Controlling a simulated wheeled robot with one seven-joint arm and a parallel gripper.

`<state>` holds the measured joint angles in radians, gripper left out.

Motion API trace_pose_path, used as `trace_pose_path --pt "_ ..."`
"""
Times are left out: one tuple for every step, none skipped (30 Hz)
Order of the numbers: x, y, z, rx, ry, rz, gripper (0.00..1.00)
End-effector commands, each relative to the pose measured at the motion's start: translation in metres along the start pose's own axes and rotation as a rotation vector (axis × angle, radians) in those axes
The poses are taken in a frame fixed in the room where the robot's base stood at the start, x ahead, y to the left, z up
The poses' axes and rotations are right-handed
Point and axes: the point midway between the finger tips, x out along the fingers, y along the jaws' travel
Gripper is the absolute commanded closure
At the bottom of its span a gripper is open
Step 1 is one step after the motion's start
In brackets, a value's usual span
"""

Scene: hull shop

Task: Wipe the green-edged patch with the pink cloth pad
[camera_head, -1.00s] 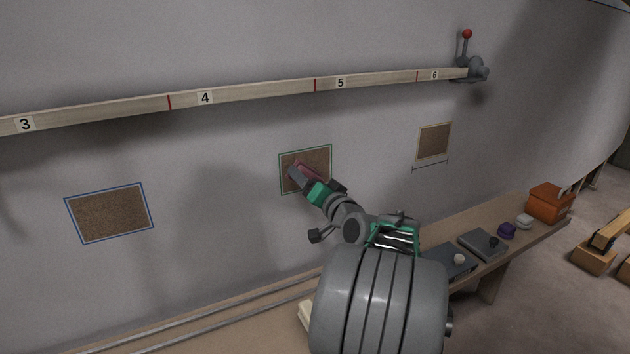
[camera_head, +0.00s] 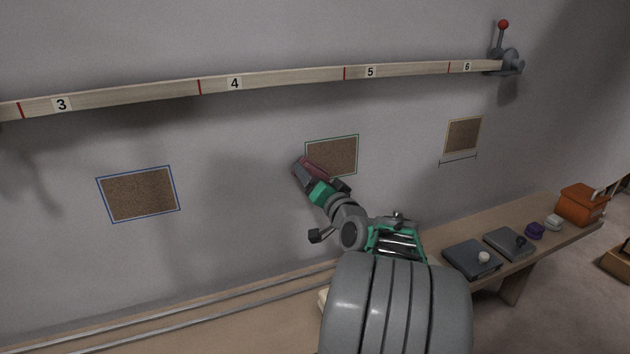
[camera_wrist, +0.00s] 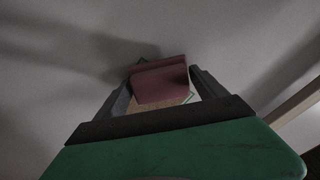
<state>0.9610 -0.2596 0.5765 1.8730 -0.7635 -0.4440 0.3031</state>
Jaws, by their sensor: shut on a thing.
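The green-edged patch (camera_head: 338,153) is a brown speckled rectangle on the grey wall, below the rail. Its lower left is hidden by my gripper and the pad. It shows partly behind the pad in the wrist view (camera_wrist: 158,107). My gripper (camera_head: 306,176) is at the patch's left edge, shut on the pink cloth pad (camera_head: 312,165). In the wrist view, the pad (camera_wrist: 160,80) sits between the fingertips of my gripper (camera_wrist: 162,92). I cannot tell whether the pad touches the wall.
A blue-edged patch (camera_head: 140,194) is to the left and a yellow-edged patch (camera_head: 463,134) to the right. A numbered wooden rail (camera_head: 290,80) crosses above. A bench (camera_head: 250,325) below holds grey boxes (camera_head: 472,258) and an orange box (camera_head: 581,204).

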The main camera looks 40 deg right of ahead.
Motion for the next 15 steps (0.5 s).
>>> trace_pose_path --pt "0.0012 -0.0003 -0.0002 0.000 0.000 -0.001 0.54" --pt "0.0018 -0.0003 -0.0002 0.000 0.000 -0.001 0.54" --pt "0.0026 -0.0003 -0.0003 0.000 0.000 -0.001 0.54" --pt "0.0032 -0.0003 -0.0004 0.000 0.000 -0.001 0.54" --pt "0.0038 -0.0003 -0.0005 0.000 0.000 -0.001 0.54" --pt "0.0046 -0.0003 -0.0006 0.000 0.001 -0.001 0.54" --pt "0.0052 -0.0004 -0.0007 0.000 0.001 -0.001 0.54" --pt "0.0058 -0.0003 -0.0007 0.000 0.001 -0.001 0.54" --pt "0.0066 -0.0003 -0.0007 0.000 0.001 -0.001 0.54" --pt "0.0072 -0.0003 -0.0007 0.000 0.001 -0.001 0.54" --pt "0.0078 -0.0003 -0.0007 0.000 0.001 -0.001 0.54" --pt "0.0085 -0.0002 -0.0007 0.000 0.001 0.000 0.54" --pt "0.0092 -0.0002 -0.0006 0.000 0.001 0.000 0.54" --pt "0.0098 -0.0002 -0.0005 0.000 0.000 0.000 0.54" --pt "0.0106 -0.0001 -0.0004 0.000 0.000 0.000 0.54"
